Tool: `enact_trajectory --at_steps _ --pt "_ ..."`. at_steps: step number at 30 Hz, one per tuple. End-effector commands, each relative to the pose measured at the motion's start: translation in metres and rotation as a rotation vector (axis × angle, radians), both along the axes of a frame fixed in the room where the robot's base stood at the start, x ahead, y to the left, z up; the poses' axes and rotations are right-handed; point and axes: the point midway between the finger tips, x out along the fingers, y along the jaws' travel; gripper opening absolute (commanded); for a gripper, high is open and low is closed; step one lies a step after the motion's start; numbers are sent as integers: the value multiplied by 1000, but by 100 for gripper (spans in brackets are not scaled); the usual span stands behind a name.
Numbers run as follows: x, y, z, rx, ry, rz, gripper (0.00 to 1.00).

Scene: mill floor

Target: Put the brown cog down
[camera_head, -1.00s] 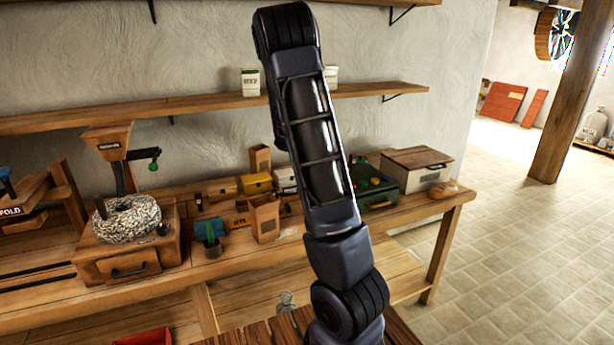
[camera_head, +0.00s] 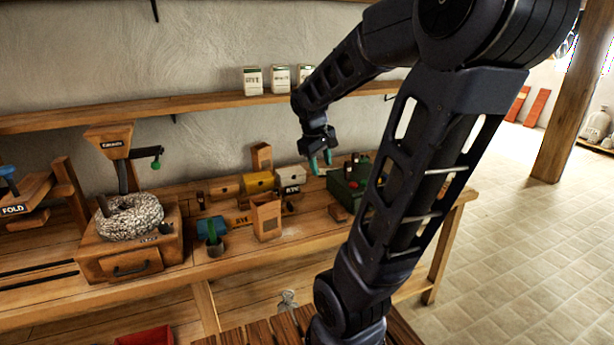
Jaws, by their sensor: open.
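My gripper (camera_head: 321,162) hangs from my bent arm above the right half of the workbench (camera_head: 290,225), with its teal fingers pointing down. The fingers are apart, and I see nothing between them. I cannot make out a brown cog for sure. My arm hides part of the bench's right end.
A grain mill (camera_head: 130,258) with a stone ring stands on the left. A shelf (camera_head: 200,107) with several cartons runs above. Clear bench lies along the front edge.

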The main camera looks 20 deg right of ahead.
Motion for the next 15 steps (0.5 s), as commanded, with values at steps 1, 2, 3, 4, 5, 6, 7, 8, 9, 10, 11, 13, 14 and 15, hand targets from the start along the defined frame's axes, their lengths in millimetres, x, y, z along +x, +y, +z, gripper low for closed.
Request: enact_trajectory --at_steps 1,2,3,4,5,6,7,8,9,10,11,13,14,15 --pt "-12 7 5 29 -31 -25 43" --pt "-18 12 8 47 -47 -39 43" --pt "-26 19 11 72 -67 -60 43" --pt "-32 24 13 92 -82 -77 43" --pt "-38 29 15 110 -98 -91 43" --pt "-47 35 18 134 -118 -112 43" --pt "-53 40 19 153 -132 -126 43" --pt "-59 45 21 170 -147 -142 43" --pt "-67 51 23 193 -167 -161 43" --pt "-73 56 24 211 -180 -176 43" --pt "-79 61 25 228 -193 -190 43" --pt "-91 71 27 264 -221 -219 43" --pt "-95 75 27 277 -231 -230 43" --pt "-101 80 28 293 -244 -243 43"
